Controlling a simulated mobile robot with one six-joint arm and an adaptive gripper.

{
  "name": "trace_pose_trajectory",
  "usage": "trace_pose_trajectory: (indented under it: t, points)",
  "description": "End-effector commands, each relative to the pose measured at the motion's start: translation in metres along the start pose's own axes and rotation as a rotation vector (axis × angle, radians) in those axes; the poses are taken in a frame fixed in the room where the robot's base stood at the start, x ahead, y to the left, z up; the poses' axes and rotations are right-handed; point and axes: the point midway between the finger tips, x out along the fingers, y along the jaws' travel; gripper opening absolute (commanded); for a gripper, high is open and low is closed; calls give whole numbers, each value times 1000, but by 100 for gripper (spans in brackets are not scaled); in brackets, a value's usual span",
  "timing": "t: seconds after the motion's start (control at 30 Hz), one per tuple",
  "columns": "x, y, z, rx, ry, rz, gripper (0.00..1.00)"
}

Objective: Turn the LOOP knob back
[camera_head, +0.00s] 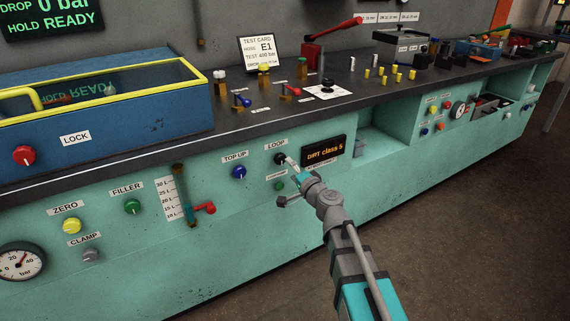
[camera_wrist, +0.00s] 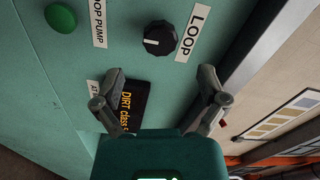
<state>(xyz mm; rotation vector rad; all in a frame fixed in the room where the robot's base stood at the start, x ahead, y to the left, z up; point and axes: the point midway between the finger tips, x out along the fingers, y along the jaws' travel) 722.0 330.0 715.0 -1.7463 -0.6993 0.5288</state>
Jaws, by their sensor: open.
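The LOOP knob (camera_wrist: 158,38) is a black ribbed round knob with a white mark at its left in the wrist view, beside the white LOOP label (camera_wrist: 192,33). It also shows in the head view (camera_head: 280,158) under its label, partly beside my gripper. My gripper (camera_head: 297,174) is in front of the green panel, just right of and below the knob. In the wrist view, my gripper (camera_wrist: 163,84) is open, with its two fingers spread and nothing between them. The knob lies beyond the fingertips, apart from them.
A green button (camera_wrist: 60,17) marked LOOP PUMP is near the knob. A dark "DIRT class 5" display (camera_head: 325,150) is right of my gripper. The blue TOP UP knob (camera_head: 239,172) is to the left. The dark worktop edge (camera_head: 350,105) overhangs above. Open floor lies in front.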

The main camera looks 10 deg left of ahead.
Motion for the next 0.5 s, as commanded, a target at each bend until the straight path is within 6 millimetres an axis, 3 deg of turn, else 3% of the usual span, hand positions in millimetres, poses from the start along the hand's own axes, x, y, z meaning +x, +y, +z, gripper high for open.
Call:
trace_pose_trajectory:
  t: [0.03,0.2,0.5]
  points:
    - [-12,0,1,0,1,0,92]
    - [-35,0,0,0,1,1,92]
    - [-51,0,0,0,-1,0,92]
